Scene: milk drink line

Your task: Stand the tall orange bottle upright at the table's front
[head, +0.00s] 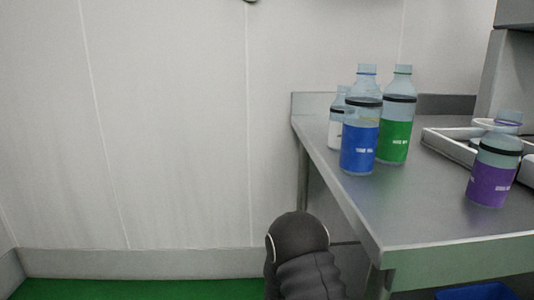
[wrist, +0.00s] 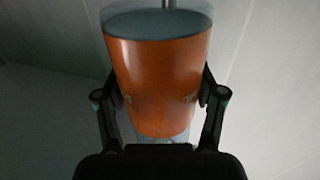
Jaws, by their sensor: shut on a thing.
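The orange bottle (wrist: 160,85) fills the middle of the wrist view. My gripper (wrist: 160,98) is shut on it, with one finger on each side of the orange label. The bottle's wide end points to the top of that view, and its narrower end is partly hidden behind the gripper body. The head view does not show the orange bottle or my gripper. The metal table (head: 420,225) stands at the right of the head view, and its front corner is bare.
A blue-label bottle (head: 360,148), a green-label bottle (head: 396,135) and a white-label bottle (head: 336,130) stand grouped at the table's left. A purple-label bottle (head: 490,182) stands at the right, by a pale tray (head: 450,147). A blue bin (head: 475,292) shows below the table.

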